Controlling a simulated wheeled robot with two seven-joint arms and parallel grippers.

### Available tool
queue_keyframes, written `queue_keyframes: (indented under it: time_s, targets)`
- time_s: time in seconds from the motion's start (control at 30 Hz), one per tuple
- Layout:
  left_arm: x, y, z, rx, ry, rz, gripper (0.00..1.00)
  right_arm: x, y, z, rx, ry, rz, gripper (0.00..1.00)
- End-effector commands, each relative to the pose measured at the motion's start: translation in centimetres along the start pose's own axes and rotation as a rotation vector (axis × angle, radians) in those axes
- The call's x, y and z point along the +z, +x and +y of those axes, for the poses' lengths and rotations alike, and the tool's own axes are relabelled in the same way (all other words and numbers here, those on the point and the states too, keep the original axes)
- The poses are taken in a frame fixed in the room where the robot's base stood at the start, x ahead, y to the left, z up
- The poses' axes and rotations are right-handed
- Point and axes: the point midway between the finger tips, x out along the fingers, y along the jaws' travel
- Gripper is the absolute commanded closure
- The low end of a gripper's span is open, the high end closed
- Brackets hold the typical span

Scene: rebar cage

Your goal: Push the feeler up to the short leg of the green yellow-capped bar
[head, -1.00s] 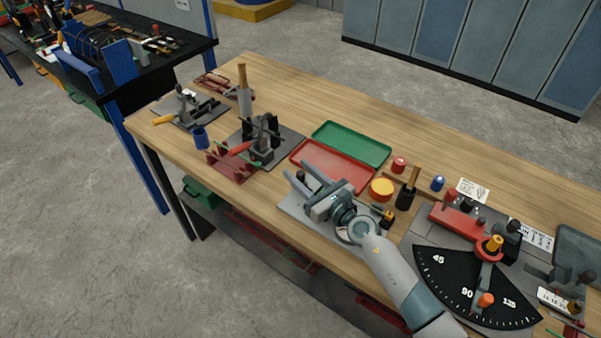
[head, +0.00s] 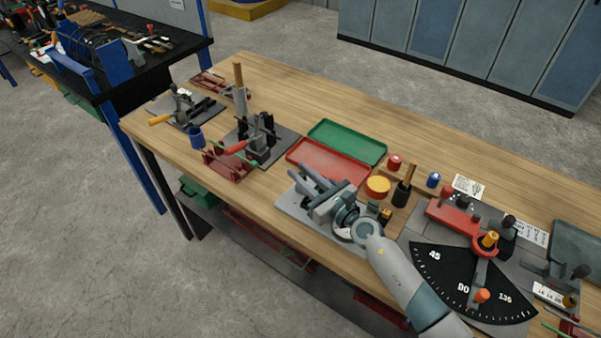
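My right gripper (head: 299,174) is low over a grey plate (head: 286,204) at the table's front edge. Its two fingers point to the upper left and look a little apart. Whether they hold anything between them cannot be made out. The gripper and forearm hide most of that plate, and I cannot pick out the feeler. A thin green bar (head: 246,159) lies across a red stand (head: 229,165) left of the gripper. Its short leg and any yellow cap are too small to tell. My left gripper is out of view.
A red tray (head: 330,156) and a green tray (head: 350,138) lie behind the gripper. A yellow round piece (head: 378,185) and a black holder (head: 402,193) stand to its right. A black angle dial (head: 447,280) is at lower right. A clamp fixture (head: 259,138) stands at left.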

Motion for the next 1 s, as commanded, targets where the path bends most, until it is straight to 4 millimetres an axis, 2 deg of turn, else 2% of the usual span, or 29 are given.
queue_keyframes:
  time_s: [0.03, 0.07, 0.37, 0.57, 0.77, 1.0]
  targets:
    - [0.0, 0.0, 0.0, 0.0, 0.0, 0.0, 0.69, 0.0, 0.0, 0.0, 0.0, 0.0, 0.0, 0.66]
    - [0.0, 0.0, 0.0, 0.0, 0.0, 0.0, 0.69, 0.0, 0.0, 0.0, 0.0, 0.0, 0.0, 0.62]
    - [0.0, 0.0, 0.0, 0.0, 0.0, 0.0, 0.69, 0.0, 0.0, 0.0, 0.0, 0.0, 0.0, 0.62]
    - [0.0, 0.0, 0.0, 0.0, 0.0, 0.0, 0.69, 0.0, -0.8, 0.0, 0.0, 0.0, 0.0, 0.62]
    - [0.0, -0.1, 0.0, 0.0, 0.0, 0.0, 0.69, -0.1, -3.2, 0.0, 0.0, 0.0, 0.002, 0.62]
    - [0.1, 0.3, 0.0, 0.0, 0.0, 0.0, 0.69, -0.2, -7.8, 0.0, 0.0, -0.001, 0.002, 0.62]
